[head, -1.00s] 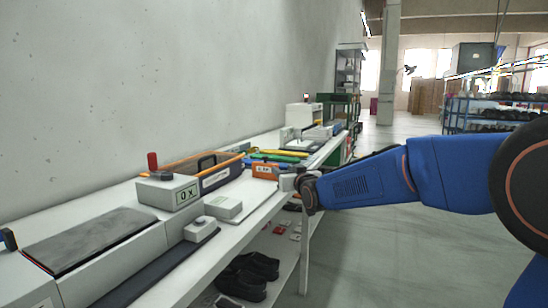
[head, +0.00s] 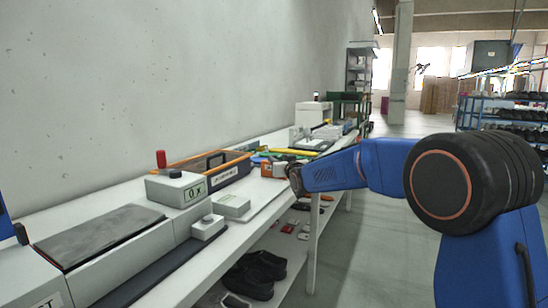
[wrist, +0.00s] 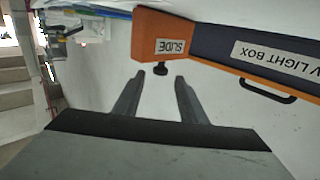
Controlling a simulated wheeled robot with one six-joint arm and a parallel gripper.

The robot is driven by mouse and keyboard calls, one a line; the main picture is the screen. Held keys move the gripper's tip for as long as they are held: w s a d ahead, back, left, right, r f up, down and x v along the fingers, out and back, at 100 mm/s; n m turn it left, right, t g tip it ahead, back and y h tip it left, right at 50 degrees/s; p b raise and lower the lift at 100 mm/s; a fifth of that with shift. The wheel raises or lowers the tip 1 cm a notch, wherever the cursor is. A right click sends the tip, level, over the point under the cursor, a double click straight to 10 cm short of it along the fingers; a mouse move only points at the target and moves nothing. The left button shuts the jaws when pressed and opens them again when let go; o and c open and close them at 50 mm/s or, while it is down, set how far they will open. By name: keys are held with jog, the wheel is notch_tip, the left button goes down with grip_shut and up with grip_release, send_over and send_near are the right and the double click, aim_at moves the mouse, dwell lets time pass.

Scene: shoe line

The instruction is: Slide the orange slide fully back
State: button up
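The orange slide (wrist: 158,45) carries a white "SLIDE" label and a small black knob (wrist: 161,70). It joins the end of the dark light box (wrist: 262,45), which has an orange edge and a black handle. In the head view the slide (head: 266,168) shows at the far end of the light box (head: 232,174), partly behind my gripper. My gripper (wrist: 160,76) is open, one fingertip on each side of the knob in the wrist view. I cannot tell whether either finger touches the knob. In the head view my gripper (head: 291,170) is at the bench's front side.
A grey box with a red knob (head: 176,187) and a smaller grey box (head: 231,206) stand nearer on the white bench (head: 262,212). Coloured items and a white machine (head: 313,115) are farther along. Black shoes (head: 250,277) lie on the lower shelf.

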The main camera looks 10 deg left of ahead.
aim_at(275, 156)
jog(key=shift+x, duration=2.9)
jog(key=shift+c, duration=0.7)
